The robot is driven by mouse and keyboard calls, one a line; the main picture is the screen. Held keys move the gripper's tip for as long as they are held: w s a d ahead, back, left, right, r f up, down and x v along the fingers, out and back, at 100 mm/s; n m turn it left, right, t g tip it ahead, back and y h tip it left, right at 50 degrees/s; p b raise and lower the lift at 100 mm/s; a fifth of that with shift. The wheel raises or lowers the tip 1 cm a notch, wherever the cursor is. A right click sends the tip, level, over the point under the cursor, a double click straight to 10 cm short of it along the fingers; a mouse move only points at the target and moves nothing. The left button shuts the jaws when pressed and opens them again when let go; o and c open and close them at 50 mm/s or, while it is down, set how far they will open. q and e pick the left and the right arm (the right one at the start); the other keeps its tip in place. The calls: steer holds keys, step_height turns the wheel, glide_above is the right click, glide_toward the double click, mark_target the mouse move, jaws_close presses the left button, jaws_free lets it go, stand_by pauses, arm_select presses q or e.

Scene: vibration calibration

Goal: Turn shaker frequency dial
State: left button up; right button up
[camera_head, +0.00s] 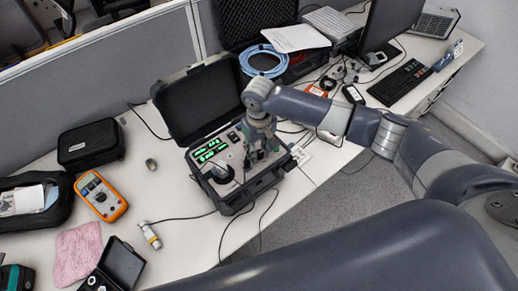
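The shaker is a black hard case (203,92) standing open on the desk, with its lid up at the back. Its light grey panel carries green lit displays (210,150) at the left and a dark round part (221,174) near the front. My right arm reaches in from the right, and its gripper (262,152) points down over the right part of the panel. The gripper hides that part of the panel, so I cannot make out the frequency dial. The fingers are small and dark here, and whether they touch anything is unclear. My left gripper is not in view.
An orange multimeter (101,196), a small black case (91,145), a pink cloth (78,253) and a cylindrical sensor (150,235) lie left of the shaker. A blue cable coil (263,61) sits behind it. Cables run over the front desk edge.

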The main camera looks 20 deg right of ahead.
mark_target(259, 153)
step_height(259, 153, up, 12)
steer(key=shift+f, duration=0.2)
stand_by(0.5)
